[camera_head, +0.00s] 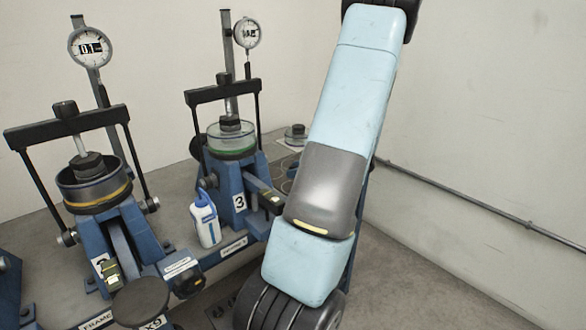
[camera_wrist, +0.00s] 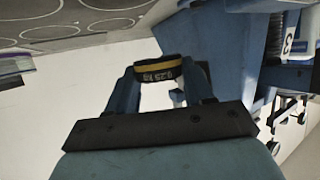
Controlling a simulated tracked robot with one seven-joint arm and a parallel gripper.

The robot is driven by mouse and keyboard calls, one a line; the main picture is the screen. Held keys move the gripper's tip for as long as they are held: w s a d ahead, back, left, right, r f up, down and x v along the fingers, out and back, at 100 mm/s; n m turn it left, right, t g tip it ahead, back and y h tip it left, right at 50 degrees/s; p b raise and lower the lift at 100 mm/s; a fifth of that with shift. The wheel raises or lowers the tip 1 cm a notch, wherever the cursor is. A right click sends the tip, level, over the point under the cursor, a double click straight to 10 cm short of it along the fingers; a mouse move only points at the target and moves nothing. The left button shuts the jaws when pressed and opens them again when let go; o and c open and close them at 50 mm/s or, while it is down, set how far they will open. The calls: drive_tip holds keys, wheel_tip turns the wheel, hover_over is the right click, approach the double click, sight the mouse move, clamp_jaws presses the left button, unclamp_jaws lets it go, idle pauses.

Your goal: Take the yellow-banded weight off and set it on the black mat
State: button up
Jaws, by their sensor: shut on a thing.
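The yellow-banded weight (camera_wrist: 155,76), a small dark disc with a yellow band and pale lettering, is between the two fingers of my gripper (camera_wrist: 166,72) in the wrist view. My gripper is shut on it. The weight appears clear of the lever frames, with a pale surface behind it. In the head view my arm hides the gripper and the weight. A dark mat-like patch (camera_head: 222,311) with marks on it shows at the bottom, partly hidden by my arm; I cannot tell for sure that it is the black mat.
Lever frame 3 (camera_head: 233,185) stands left of my arm, another frame (camera_head: 95,205) further left. A white-and-blue bottle (camera_head: 206,220) stands between them. A grey sheet with ring outlines (camera_wrist: 60,32) fills the top left of the wrist view. A dark weight (camera_head: 295,134) stands at the back.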

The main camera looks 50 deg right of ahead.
drive_tip(key=shift+w+a, duration=0.1)
drive_tip(key=shift+a, duration=0.05)
drive_tip(key=shift+f, duration=2.95)
drive_tip(key=shift+f, duration=0.4)
drive_tip(key=o, duration=1.1)
drive_tip(key=v, duration=1.3)
drive_tip(key=shift+s+d, duration=0.25)
drive_tip(key=shift+s, duration=0.05)
